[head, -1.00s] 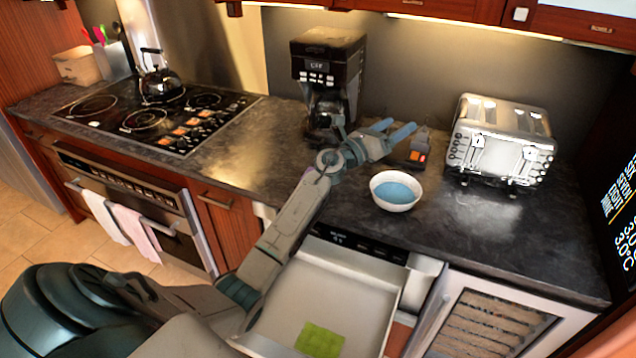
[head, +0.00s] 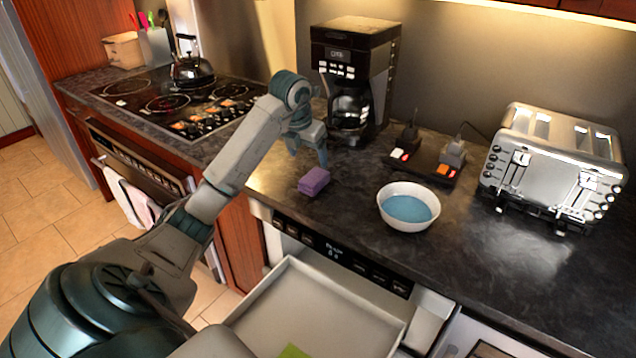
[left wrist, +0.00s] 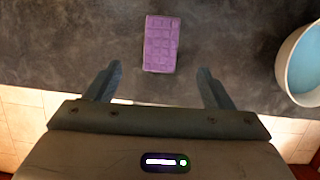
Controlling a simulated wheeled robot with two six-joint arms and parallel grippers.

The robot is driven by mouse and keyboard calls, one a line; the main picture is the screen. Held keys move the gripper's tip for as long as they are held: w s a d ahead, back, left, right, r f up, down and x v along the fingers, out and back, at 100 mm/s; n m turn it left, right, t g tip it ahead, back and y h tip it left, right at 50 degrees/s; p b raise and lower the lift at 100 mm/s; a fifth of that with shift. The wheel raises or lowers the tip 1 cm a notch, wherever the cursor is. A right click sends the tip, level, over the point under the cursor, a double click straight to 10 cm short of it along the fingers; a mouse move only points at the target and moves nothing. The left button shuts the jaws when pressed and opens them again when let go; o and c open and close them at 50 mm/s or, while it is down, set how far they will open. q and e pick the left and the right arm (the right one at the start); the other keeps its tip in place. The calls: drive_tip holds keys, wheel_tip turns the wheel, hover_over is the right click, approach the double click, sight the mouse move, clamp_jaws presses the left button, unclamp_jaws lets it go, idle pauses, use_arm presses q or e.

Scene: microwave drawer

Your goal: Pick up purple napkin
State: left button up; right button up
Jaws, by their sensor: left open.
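The purple napkin (head: 313,181) is a small folded block lying on the dark countertop, left of the white bowl. My left gripper (head: 309,158) is above the counter just behind and over the napkin, fingers pointing down. In the left wrist view the napkin (left wrist: 161,43) lies beyond the fingertips, roughly centred between the two fingers. The left gripper (left wrist: 158,82) is open and empty, apart from the napkin. My right gripper is not in view.
A white bowl with blue inside (head: 408,206) stands right of the napkin. A coffee maker (head: 351,80) is behind, and a toaster (head: 552,165) is at right. An open drawer (head: 318,310) with something green in it is below the counter edge. The stovetop (head: 180,100) is at left.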

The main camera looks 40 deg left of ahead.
sight(313, 177)
use_arm(q)
drive_tip(key=x, duration=0.3)
drive_tip(key=shift+f+p, duration=0.3)
drive_tip(key=shift+p, duration=0.1)
drive_tip(key=shift+w+f+p, duration=0.2)
drive_tip(key=shift+f+p, duration=0.1)
drive_tip(key=shift+f, duration=0.25)
drive_tip(key=p+x, duration=0.1)
drive_tip(key=x, duration=0.2)
drive_tip(key=shift+f+p, duration=0.35)
drive_tip(key=shift+w+f, duration=0.2)
drive_tip(key=shift+f, duration=0.3)
drive_tip(key=c, duration=1)
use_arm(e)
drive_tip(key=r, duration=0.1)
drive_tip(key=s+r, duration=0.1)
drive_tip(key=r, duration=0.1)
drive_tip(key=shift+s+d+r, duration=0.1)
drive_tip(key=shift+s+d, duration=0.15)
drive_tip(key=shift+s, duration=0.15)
